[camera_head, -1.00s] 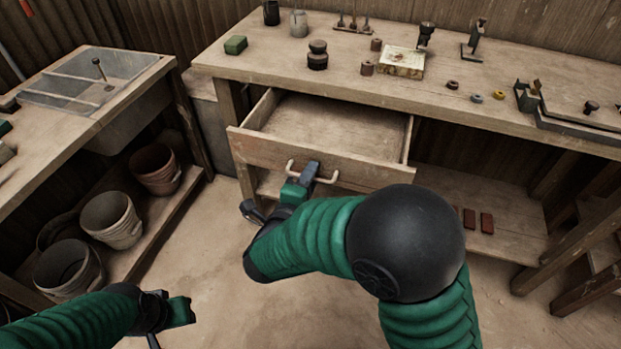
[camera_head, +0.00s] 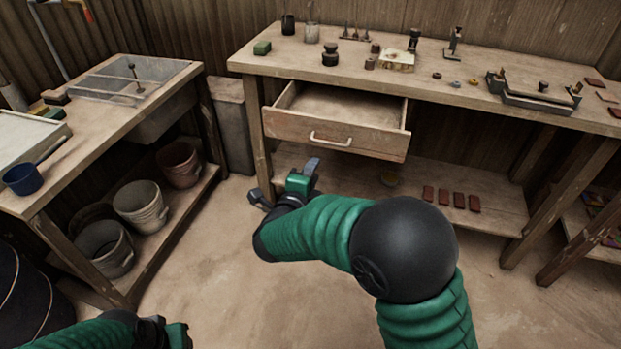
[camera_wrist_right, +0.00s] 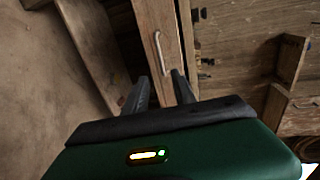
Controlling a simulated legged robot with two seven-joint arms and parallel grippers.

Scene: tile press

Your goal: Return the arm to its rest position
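My right gripper (camera_head: 308,170) is in front of and below the open drawer (camera_head: 290,126), apart from its pale handle (camera_head: 330,142). In the right wrist view its two fingers (camera_wrist_right: 160,92) are spread with nothing between them, and the handle (camera_wrist_right: 158,52) lies beyond the tips. My right arm reaches forward from the lower right. The drawer is pulled out of the workbench and looks empty. My left gripper (camera_head: 178,336) is at the bottom left edge, partly cut off, and its fingers cannot be made out.
The workbench (camera_head: 440,92) carries small tools, pots and a tile press (camera_head: 535,97). A side table (camera_head: 100,140) with a basin stands at left, with buckets (camera_head: 140,205) on its lower shelf. Red tiles (camera_head: 443,197) lie on the bench's lower shelf. The floor between is clear.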

